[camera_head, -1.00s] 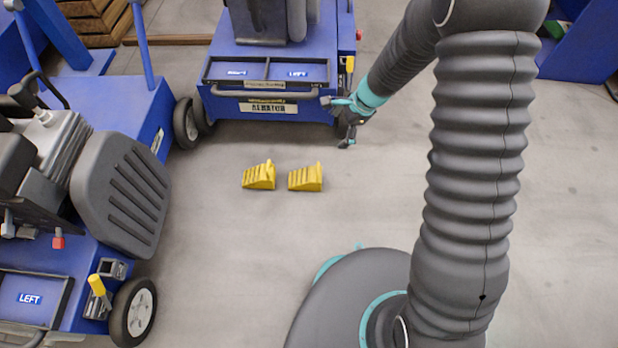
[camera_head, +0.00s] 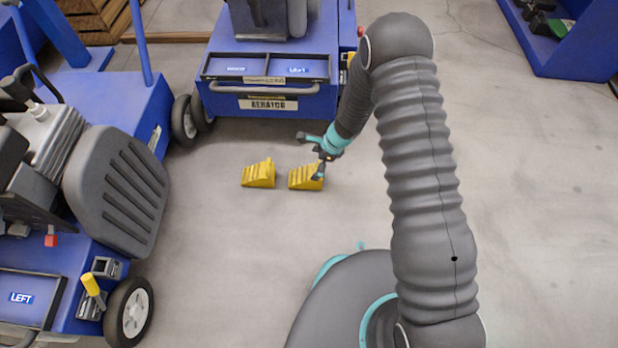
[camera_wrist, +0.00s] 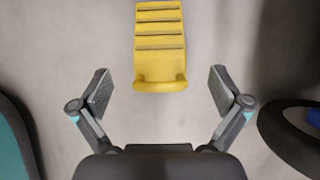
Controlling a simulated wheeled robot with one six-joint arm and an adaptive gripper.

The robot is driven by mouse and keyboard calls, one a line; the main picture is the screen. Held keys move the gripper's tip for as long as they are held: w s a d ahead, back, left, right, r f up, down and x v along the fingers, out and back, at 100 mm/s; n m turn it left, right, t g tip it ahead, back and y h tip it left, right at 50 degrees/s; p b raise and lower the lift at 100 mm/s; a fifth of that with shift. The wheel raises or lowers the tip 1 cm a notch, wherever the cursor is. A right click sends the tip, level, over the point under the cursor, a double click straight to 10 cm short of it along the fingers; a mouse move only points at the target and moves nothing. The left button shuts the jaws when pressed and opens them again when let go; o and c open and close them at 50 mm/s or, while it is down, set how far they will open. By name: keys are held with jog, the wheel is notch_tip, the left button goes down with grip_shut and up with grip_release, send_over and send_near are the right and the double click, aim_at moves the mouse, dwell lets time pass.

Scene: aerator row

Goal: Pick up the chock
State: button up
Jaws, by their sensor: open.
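Two yellow ribbed wedge chocks lie apart on the grey floor in the head view, a left chock (camera_head: 259,174) and a right chock (camera_head: 300,177). My gripper (camera_head: 318,177) is over the right edge of the right chock and hides part of it. In the wrist view one yellow chock (camera_wrist: 160,40) lies at the top centre, its raised end toward me. My gripper (camera_wrist: 160,90) is open and empty there, its fingers spread wider than the chock.
A blue aerator (camera_head: 268,105) stands just behind the chocks. A blue shelf unit (camera_head: 575,50) is at the far right. The floor right of my arm is clear.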

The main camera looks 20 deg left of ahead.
aim_at(308, 172)
jog(key=shift+b+x, duration=0.55)
jog(key=shift+x, duration=2.3)
jog(key=shift+s, duration=0.1)
jog(key=c, duration=1.7)
